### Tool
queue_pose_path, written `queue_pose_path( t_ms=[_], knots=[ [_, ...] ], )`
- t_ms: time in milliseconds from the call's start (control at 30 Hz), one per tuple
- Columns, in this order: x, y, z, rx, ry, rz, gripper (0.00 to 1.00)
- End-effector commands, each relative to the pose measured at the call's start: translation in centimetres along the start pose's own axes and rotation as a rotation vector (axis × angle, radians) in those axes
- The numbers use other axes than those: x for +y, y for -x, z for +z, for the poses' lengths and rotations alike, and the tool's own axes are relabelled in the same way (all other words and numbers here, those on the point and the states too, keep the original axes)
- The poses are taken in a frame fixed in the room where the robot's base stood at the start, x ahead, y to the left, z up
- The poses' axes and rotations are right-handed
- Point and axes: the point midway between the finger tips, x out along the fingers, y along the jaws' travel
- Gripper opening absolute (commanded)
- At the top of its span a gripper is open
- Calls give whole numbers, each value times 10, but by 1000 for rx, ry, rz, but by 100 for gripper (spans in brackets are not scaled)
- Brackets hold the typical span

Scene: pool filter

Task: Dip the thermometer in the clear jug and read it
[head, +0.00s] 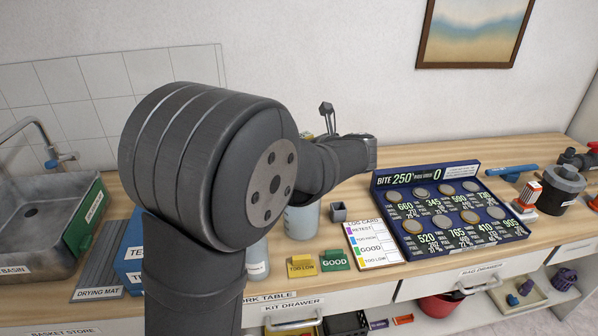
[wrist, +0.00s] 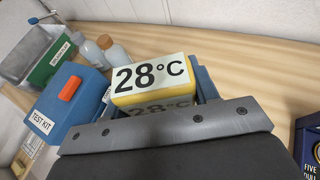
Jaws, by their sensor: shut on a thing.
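The thermometer (wrist: 152,78) is a yellow block with a white face reading "28°C" in the wrist view. My gripper (wrist: 158,92) is shut on it, with blue fingers at its sides. In the head view my own arm hides most of the gripper and thermometer; a small yellow patch shows above the arm. A pale bluish, see-through vessel (head: 302,219), seemingly the clear jug, stands on the table below my forearm. Its upper part is hidden, so I cannot tell whether the thermometer's probe is in it.
A white-labelled bottle (head: 257,262), yellow "TOO LOW" (head: 301,267) and green "GOOD" (head: 335,260) tags and a log card (head: 374,243) lie near the vessel. A blue token tray (head: 450,213) is to the right. A blue test kit (wrist: 68,103) and a sink (head: 45,215) are left.

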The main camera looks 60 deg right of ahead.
Motion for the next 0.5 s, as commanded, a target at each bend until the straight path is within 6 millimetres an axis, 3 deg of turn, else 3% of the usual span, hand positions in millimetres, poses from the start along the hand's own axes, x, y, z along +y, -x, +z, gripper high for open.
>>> queue_pose_path(
  t_ms=[500],
  knots=[
    [0, 19, 46, -1, 2, 0, 31]
  ],
)
